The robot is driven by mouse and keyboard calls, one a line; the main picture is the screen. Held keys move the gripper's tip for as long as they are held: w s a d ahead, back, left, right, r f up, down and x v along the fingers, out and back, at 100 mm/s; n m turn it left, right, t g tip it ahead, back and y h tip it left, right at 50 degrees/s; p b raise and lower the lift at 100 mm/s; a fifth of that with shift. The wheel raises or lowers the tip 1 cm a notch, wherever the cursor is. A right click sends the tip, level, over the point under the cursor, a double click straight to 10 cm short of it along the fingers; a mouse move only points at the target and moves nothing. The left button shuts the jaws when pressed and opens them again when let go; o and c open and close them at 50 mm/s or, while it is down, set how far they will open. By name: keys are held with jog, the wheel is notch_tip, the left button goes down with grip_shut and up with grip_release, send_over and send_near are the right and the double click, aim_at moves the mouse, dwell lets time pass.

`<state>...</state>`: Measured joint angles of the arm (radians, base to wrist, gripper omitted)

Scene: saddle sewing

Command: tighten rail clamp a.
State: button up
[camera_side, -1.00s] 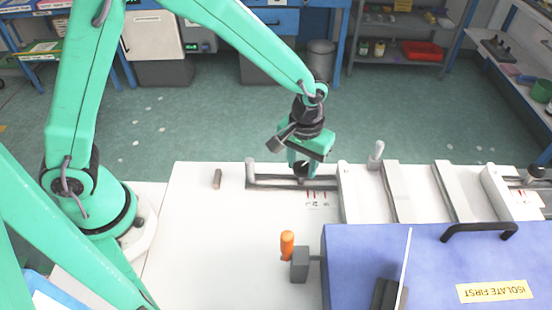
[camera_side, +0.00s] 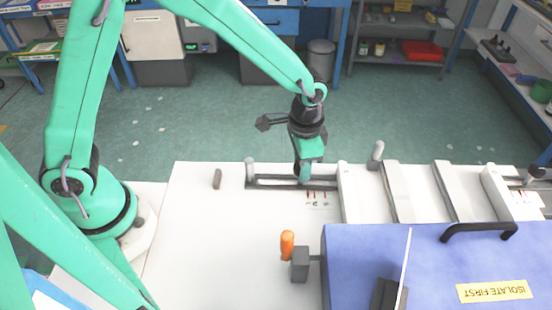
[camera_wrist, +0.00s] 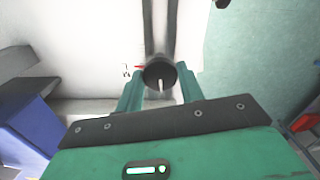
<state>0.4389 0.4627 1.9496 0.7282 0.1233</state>
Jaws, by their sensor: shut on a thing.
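Rail clamp A appears as a dark round knob (camera_wrist: 159,76) with a white pointer line, between my gripper's green fingers in the wrist view. The pointer line runs toward the bottom of that view. My gripper (camera_wrist: 159,88) is shut on the knob. In the side view my gripper (camera_side: 304,180) points down at the right part of the dark slotted rail (camera_side: 275,184), and its fingers mostly hide the knob. Red marks (camera_side: 318,195) are on the white surface in front of the rail; a red mark (camera_wrist: 139,67) also shows left of the knob in the wrist view.
A grey upright post (camera_side: 250,170) stands at the rail's left end. A white raised bar (camera_side: 348,192) lies close to my gripper's right. The blue box (camera_side: 435,265) and an orange handle (camera_side: 287,245) are nearer the camera.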

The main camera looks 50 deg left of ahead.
dwell(0.3)
jog(key=o, duration=1)
jog(key=shift+r, duration=0.1)
jog(key=shift+r, duration=3.8)
jog(key=shift+r, duration=0.1)
